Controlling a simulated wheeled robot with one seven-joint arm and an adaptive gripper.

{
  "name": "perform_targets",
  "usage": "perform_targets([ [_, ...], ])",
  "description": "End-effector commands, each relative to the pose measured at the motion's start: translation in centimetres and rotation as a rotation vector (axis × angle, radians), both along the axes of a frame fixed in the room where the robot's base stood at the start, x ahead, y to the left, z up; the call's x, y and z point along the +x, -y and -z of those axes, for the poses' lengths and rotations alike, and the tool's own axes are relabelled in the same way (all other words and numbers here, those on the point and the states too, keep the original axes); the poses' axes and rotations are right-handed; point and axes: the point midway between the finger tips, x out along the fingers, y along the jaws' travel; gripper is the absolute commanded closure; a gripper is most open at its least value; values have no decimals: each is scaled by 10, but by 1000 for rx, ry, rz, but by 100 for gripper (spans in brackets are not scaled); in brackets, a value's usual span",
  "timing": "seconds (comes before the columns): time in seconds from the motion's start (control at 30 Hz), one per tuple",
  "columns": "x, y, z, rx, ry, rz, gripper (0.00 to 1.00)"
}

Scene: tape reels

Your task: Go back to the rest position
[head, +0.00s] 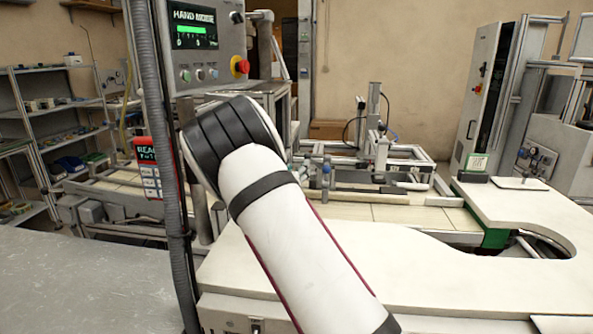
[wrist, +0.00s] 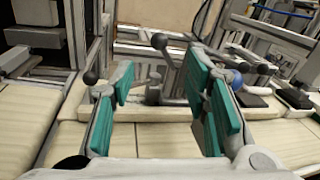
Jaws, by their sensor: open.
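My gripper (wrist: 165,105) shows in the wrist view with its two teal-padded fingers apart and nothing between them. Beyond and below the fingers are pale conveyor plates (wrist: 25,120) and grey metal fixtures with black ball knobs. In the head view my white arm rises from the bottom and bends at a black joint in front of the machine. My gripper is hidden there behind the arm. No tape reel can be made out in either view.
A control panel (head: 197,50) with a red stop button stands at the upper left. A white worktop (head: 330,260) with a curved cutout (head: 545,246) spans the front right, its surface mostly clear. Shelves (head: 60,110) stand at the far left, a grey cabinet (head: 480,95) at the right.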

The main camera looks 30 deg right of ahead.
Motion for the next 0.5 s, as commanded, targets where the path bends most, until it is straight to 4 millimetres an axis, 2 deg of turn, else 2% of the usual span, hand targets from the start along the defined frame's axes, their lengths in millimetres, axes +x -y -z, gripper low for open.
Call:
perform_targets([
  [0.37,-3,3,-4,13,11,12,57],
  [0.47,-19,13,-18,79,60,62,57],
  [0.5,-30,20,-26,122,92,96,57],
])
